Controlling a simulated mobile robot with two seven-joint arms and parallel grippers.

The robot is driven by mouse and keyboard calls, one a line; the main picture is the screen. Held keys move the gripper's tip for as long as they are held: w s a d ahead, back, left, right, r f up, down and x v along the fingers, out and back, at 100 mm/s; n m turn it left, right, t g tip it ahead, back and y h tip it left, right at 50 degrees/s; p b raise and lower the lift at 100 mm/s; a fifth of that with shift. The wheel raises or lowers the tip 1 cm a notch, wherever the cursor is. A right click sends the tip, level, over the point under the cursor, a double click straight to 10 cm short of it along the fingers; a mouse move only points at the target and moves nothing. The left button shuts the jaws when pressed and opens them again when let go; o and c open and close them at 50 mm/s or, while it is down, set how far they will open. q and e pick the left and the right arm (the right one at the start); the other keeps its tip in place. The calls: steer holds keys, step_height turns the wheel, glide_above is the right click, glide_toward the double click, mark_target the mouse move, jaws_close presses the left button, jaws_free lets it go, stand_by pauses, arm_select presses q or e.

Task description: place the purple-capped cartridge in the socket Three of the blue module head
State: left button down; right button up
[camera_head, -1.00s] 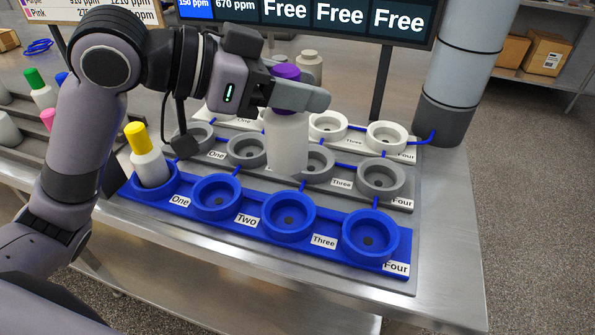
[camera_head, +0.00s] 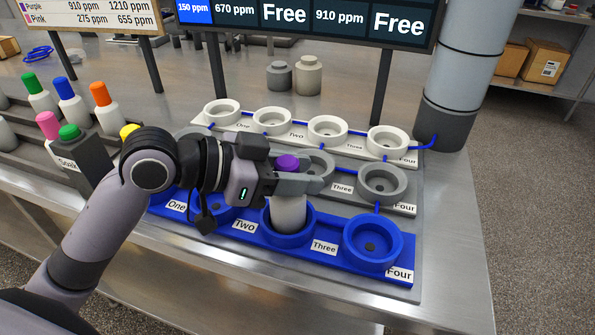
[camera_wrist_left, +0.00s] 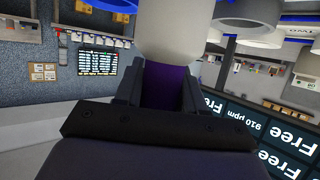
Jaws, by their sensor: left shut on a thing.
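The purple-capped cartridge (camera_head: 289,210) has a white body and stands upright in socket Three (camera_head: 285,239) of the blue module head (camera_head: 200,210). Its lower end is inside the socket ring. In the left wrist view the cartridge's pale body (camera_wrist_left: 170,30) and purple part (camera_wrist_left: 170,85) show between the fingers. Socket Four (camera_head: 372,242) of the blue head is empty. My left arm hides most of sockets One and Two. My right gripper is not in view.
A yellow cap (camera_head: 129,130) shows behind my left arm. Grey sockets (camera_head: 383,184) and white sockets (camera_head: 387,140) lie behind the blue row. Capped cartridges (camera_head: 66,100) stand at the left. The screen (camera_head: 310,20) above reads "910 ppm" between two "Free" fields.

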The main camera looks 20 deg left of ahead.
arm_select(q)
steer(key=c, duration=1.1)
jaws_free()
steer(key=shift+f, duration=0.15)
steer(key=o, duration=0.4)
steer(key=shift+o, duration=0.2)
steer(key=shift+r, duration=0.25)
steer(key=b+v, duration=0.1)
steer(key=v, duration=1.1)
steer(key=shift+b, duration=0.35)
steer(key=shift+f, duration=0.1)
steer(key=shift+s+a, duration=0.1)
